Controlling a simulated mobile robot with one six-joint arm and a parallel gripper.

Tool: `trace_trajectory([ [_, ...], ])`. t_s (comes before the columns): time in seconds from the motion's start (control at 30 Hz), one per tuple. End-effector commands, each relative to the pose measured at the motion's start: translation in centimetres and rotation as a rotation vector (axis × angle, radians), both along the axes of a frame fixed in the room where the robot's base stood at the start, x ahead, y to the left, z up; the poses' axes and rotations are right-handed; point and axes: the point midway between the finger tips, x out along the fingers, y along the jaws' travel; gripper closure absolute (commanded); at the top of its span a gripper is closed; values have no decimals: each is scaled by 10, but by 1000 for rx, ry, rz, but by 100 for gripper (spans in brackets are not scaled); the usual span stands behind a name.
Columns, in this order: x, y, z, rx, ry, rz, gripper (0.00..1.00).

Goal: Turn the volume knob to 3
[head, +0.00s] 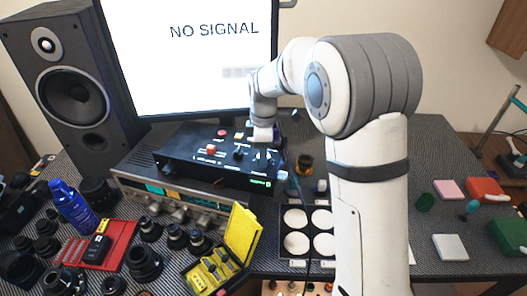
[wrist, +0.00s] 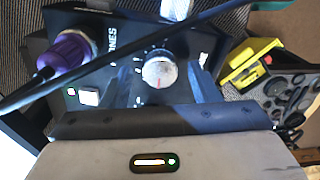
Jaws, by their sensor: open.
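The black control box (head: 175,152) sits on top of a silver rack unit on the desk. In the wrist view a pale round knob (wrist: 160,71) with a red pointer mark shows on its dark panel, with a ring of small scale marks around it. The mark points toward the bottom of the picture; the numbers are too small to read. My gripper (wrist: 164,80) is open, one finger on each side of the knob; I cannot tell whether they touch it. In the head view my gripper (head: 263,150) is at the box's right end and hides part of its panel.
A purple plug (wrist: 70,52) and a lit white button (wrist: 88,96) sit left of the knob. A black cable crosses the wrist view above it. The monitor (head: 190,70) stands behind the box. A yellow case (head: 243,235) and a lens tray (head: 283,254) stand in front.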

Motion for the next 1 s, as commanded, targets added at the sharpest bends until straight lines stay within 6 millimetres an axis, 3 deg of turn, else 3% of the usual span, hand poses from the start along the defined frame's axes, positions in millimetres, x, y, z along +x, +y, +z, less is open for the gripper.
trace_trajectory([
  [0.33,0,0,-5,0,-1,0,45],
  [0.87,0,1,-5,0,-1,1,88],
  [1.0,0,1,-5,0,-1,-3,89],
])
